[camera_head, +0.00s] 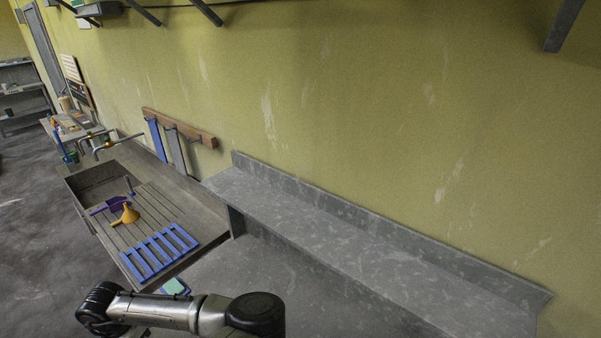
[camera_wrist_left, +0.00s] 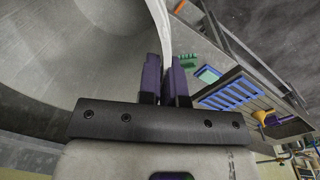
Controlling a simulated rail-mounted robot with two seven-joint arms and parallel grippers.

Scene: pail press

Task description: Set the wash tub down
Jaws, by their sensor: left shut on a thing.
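In the left wrist view, a large grey tub (camera_wrist_left: 70,45) with a curved wall fills the left and upper part. Its pale rim runs down between the two dark purple fingers of my left gripper (camera_wrist_left: 166,72). The gripper is shut on that rim. Only part of the tub shows, and its underside is hidden, so I cannot tell whether it rests on anything. The head view shows neither the tub nor either gripper. One of my arm links crosses its bottom edge.
A long grey ledge (camera_head: 330,245) along the wall is bare. To its left, a sink unit's ribbed drainboard (camera_head: 162,218) holds a blue rack (camera_head: 158,252), an orange funnel (camera_head: 130,213) and a purple scoop (camera_head: 108,206). Taps (camera_head: 108,144) stand above the basin.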

